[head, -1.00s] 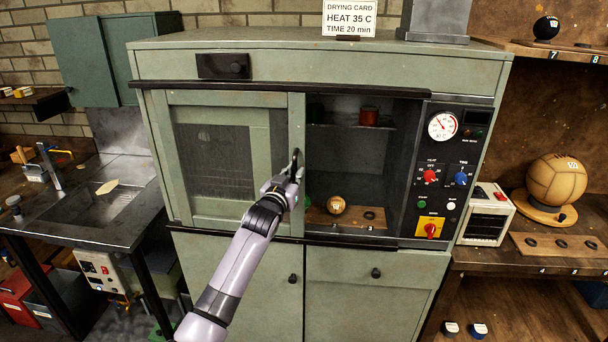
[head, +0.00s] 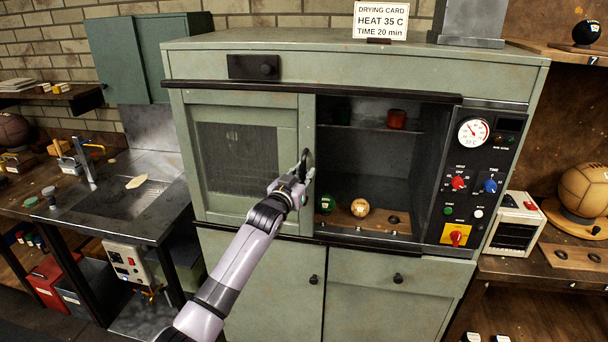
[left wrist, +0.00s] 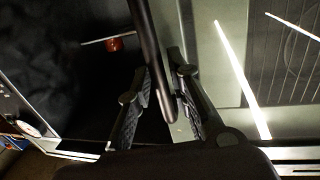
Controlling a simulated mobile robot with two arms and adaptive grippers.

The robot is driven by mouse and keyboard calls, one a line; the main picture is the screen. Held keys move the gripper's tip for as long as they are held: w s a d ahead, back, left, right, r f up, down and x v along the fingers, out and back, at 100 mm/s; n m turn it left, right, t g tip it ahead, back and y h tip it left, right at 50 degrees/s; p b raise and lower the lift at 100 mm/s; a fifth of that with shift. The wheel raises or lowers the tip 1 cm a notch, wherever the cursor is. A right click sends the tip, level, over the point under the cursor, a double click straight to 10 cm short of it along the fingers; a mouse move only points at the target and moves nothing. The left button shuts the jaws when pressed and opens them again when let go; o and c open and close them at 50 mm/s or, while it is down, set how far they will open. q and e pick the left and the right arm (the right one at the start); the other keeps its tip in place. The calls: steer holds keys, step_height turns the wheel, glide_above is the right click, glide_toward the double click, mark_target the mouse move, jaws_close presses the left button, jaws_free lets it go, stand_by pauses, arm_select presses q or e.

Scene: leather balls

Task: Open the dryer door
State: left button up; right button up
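The dryer is a green cabinet (head: 400,68) with a framed sliding door (head: 208,215) with a dark mesh window. The door covers the left part of the opening, and the right part is uncovered. A dark upright handle (head: 306,160) stands at the door's right edge; in the left wrist view this handle (left wrist: 148,45) passes between the fingers. My right gripper is in neither current view.
Inside are a green ball (head: 326,203), a tan ball (head: 360,207) and a red item (head: 396,119) on the upper shelf. A control panel (head: 472,180) stands right of the opening. A sink bench (head: 125,200) is at left, shelves with a large ball (head: 585,190) at right.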

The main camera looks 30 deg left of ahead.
arm_select(q)
steer(key=shift+o, duration=1.2)
arm_select(e)
steer(key=shift+d, duration=0.3)
steer(key=shift+w+d, duration=0.1)
arm_select(q)
steer(key=shift+s, duration=0.1)
steer(key=s+d, duration=0.1)
steer(key=s, duration=1)
steer(key=shift+s, duration=0.4)
